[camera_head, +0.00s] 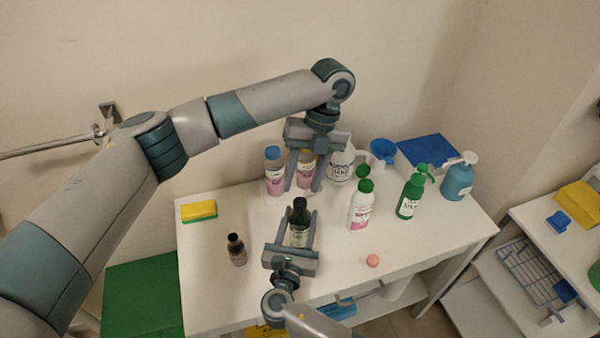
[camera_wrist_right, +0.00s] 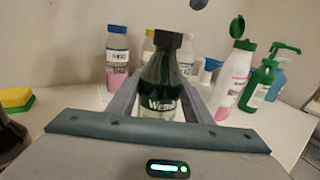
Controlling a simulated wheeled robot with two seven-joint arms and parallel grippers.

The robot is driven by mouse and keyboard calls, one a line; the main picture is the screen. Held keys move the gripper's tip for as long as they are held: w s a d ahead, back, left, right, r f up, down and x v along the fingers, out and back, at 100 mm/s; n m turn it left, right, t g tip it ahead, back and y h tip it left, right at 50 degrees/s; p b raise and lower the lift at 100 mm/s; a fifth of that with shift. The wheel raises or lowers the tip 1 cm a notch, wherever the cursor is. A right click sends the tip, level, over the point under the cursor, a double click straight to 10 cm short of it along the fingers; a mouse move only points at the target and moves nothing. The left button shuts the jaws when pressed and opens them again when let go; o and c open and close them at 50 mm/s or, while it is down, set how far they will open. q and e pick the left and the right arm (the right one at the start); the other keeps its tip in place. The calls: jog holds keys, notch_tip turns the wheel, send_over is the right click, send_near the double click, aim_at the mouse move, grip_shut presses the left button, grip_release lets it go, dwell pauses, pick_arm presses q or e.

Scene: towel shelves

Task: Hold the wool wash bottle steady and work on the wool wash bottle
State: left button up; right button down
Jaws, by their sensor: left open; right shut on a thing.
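The wool wash bottle (camera_head: 299,236) is a dark green bottle with a black cap and a pale label, upright over the white table. My right gripper (camera_head: 299,216) is shut on it, one finger on each side. The right wrist view shows the bottle (camera_wrist_right: 163,88) between the fingers, with its cap on. My left gripper (camera_head: 303,187) is open, fingers pointing down, just above the bottle's cap in the head view. Nothing shows between its fingers except a yellow-capped bottle (camera_head: 306,170) that appears behind them. How far it is from the cap is hard to tell.
A small dark bottle (camera_head: 237,250) and sponge (camera_head: 199,210) are left.

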pick_arm(q)
jog(key=n, duration=0.4)
jog(key=shift+r+n, duration=0.15)
jog(key=shift+n, duration=0.15)
jog(key=n, duration=0.4)
jog(key=shift+r+t+h, duration=0.1)
jog(key=shift+t+h, duration=0.2)
jog(key=shift+h, duration=0.1)
jog(key=n, duration=0.4)
jog(key=shift+a+r, duration=0.1)
jog(key=shift+r, duration=0.05)
jog(key=n, duration=0.4)
jog(key=shift+s+r+n+h, duration=0.1)
jog(key=shift+r+n+h, duration=0.1)
jog(key=shift+n+h, duration=0.15)
jog(key=n, duration=0.4)
jog(key=shift+s+a+r+t, duration=0.1)
jog(key=shift+r+t, duration=0.05)
jog(key=shift+t, duration=0.15)
jog(key=n, duration=0.4)
jog(key=shift+r+n+h, duration=0.25)
jog(key=shift+n, duration=0.1)
jog(key=n, duration=0.6)
jog(key=shift+s+a+r+n+t+h, duration=0.1)
jog(key=shift+s+r+n+t+h, duration=0.1)
jog(key=shift+r+n+t+h, duration=0.15)
jog(key=shift+f, duration=0.1)
